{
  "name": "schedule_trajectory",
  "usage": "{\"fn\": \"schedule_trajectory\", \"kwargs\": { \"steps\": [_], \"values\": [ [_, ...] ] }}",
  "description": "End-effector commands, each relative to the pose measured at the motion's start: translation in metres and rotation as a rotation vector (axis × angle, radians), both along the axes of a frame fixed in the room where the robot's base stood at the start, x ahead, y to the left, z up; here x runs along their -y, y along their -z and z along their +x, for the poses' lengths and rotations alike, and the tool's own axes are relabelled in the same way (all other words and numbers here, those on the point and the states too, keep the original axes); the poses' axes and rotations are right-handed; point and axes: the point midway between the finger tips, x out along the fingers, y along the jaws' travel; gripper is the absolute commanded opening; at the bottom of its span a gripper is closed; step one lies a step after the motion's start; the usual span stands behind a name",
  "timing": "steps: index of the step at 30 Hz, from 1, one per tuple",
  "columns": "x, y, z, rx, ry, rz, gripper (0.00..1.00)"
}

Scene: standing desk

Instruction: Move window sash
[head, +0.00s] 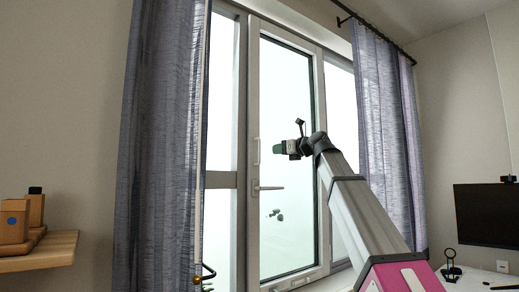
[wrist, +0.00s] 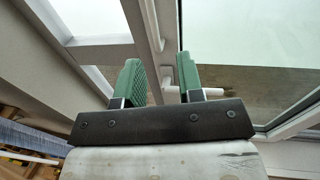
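The window sash (head: 253,225) is a tall white-framed glass panel in the middle of the window in the head view. Its frame also shows in the wrist view (wrist: 166,20). It carries an upright white pull (head: 257,152) and, below that, a lever handle (head: 265,188) pointing right. My gripper (head: 278,149) is in front of the glass, just right of the upright pull. In the wrist view its two green fingers (wrist: 160,65) are apart, with nothing clearly held between them. A white lever (wrist: 208,92) shows partly behind the right finger. I cannot tell whether the fingers touch anything.
Grey curtains hang at the left (head: 160,150) and right (head: 385,140) of the window. A wooden shelf with boxes (head: 45,250) is at the far left. A desk with a dark monitor (head: 488,215) stands at the right. The space left of my arm before the sash looks clear.

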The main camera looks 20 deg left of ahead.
Motion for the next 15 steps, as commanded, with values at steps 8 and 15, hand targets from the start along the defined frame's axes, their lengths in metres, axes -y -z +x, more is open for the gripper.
{"fn": "schedule_trajectory", "kwargs": {
  "steps": [8,15],
  "values": [
    [-0.007,-0.019,-0.005,-0.024,-0.012,0.042,0.35],
    [-0.031,-0.019,0.007,-0.024,-0.014,0.04,0.35]
  ]
}}
